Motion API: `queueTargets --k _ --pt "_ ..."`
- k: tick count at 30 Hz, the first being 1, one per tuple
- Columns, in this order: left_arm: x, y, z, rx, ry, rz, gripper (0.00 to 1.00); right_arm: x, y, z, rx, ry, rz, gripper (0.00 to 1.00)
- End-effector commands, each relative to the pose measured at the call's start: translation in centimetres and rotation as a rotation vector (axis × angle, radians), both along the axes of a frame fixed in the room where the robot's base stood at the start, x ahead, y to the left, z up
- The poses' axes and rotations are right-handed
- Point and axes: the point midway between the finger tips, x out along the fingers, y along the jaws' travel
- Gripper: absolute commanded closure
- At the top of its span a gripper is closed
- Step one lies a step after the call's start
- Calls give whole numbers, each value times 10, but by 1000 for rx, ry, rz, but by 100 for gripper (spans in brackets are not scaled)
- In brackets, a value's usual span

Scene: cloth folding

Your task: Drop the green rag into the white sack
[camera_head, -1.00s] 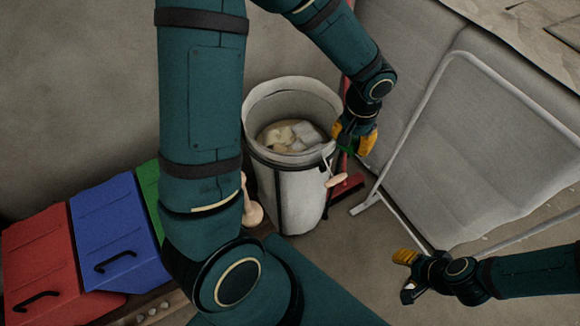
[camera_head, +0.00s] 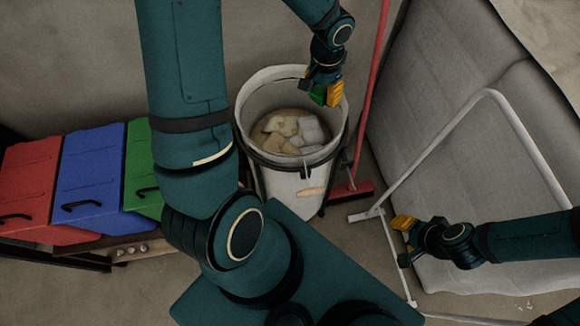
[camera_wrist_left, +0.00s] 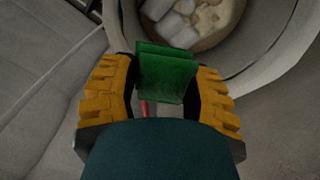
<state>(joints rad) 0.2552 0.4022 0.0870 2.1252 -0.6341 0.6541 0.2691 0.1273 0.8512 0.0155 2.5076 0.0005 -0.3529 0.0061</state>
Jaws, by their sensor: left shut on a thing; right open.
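The green rag (camera_head: 319,95) is small and folded, held in my left gripper (camera_head: 326,93) in the head view. In the left wrist view the rag (camera_wrist_left: 167,72) sits between the orange fingers of the gripper (camera_wrist_left: 165,85), which are shut on it. The white sack (camera_head: 290,180) stands upright on the floor in a dark frame, its mouth open. Pale pieces (camera_head: 292,132) lie inside it. In the head view my left gripper is over the right side of the sack's mouth, near the far rim. My right gripper (camera_head: 402,236) is open and empty, away to the lower right.
Red (camera_head: 40,185), blue (camera_head: 90,178) and green (camera_head: 143,170) lidded bins stand at the left. A red-handled broom (camera_head: 372,90) stands right of the sack. A white metal frame (camera_head: 440,140) and a grey padded surface (camera_head: 435,90) are at the right.

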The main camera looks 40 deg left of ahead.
Motion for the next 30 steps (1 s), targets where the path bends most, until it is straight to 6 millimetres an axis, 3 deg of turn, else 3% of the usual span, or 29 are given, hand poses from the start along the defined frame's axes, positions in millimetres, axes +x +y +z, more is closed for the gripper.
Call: queueTargets --k 1,3,9,17,30 --pt "-3 22 -6 0 2 -1 63 -1 0 -1 0 1 0 53" --pt "-6 46 -12 2 2 -22 63 -1 0 -2 0 2 2 53" --pt "-16 90 -23 8 -1 -67 63 -1 0 -2 0 2 2 53" --pt "-19 99 -34 9 0 -81 63 -1 0 -10 0 3 3 53" --pt "-19 99 -80 9 0 -80 63 2 0 -46 -1 -5 3 53"
